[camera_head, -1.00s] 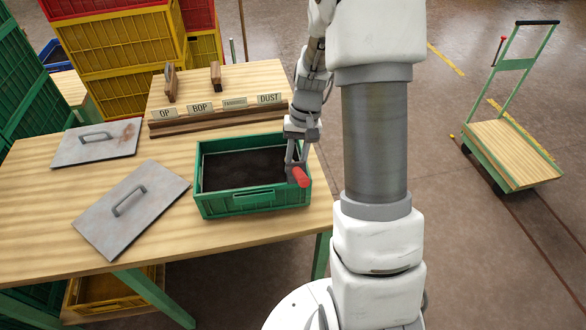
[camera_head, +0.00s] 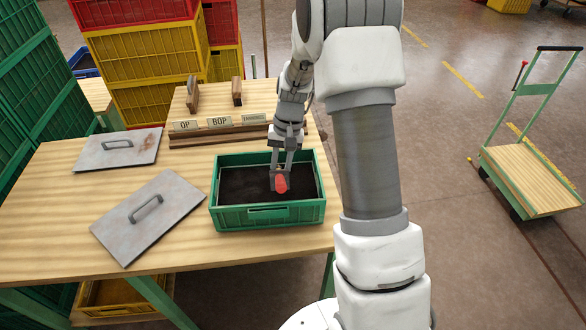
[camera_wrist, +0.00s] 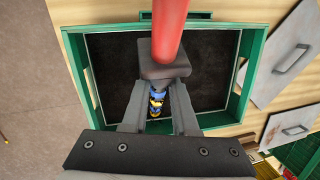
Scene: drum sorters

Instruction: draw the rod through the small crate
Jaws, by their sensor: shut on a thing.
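The small green crate (camera_head: 268,215) stands on the table, filled with a dark, flat material (camera_head: 240,184). My gripper (camera_head: 281,172) is over the crate's right-centre part, shut on the rod. The rod's red handle (camera_head: 281,184) points toward the camera. In the wrist view the red handle (camera_wrist: 168,30) runs up from a dark block (camera_wrist: 165,62) between my fingers. Below the block, a piece with yellow, blue and dark bands (camera_wrist: 157,100) shows between the fingers. The rod's lower end is hidden, so I cannot tell whether it touches the dark fill.
Two grey metal lids with handles lie to the left, a plain one (camera_head: 165,225) and a rust-stained one (camera_head: 135,155). A wooden rack (camera_head: 225,138) with labels stands behind the crate. Stacked yellow crates (camera_head: 150,60) are at the back left. A trolley (camera_head: 535,175) stands on the right floor.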

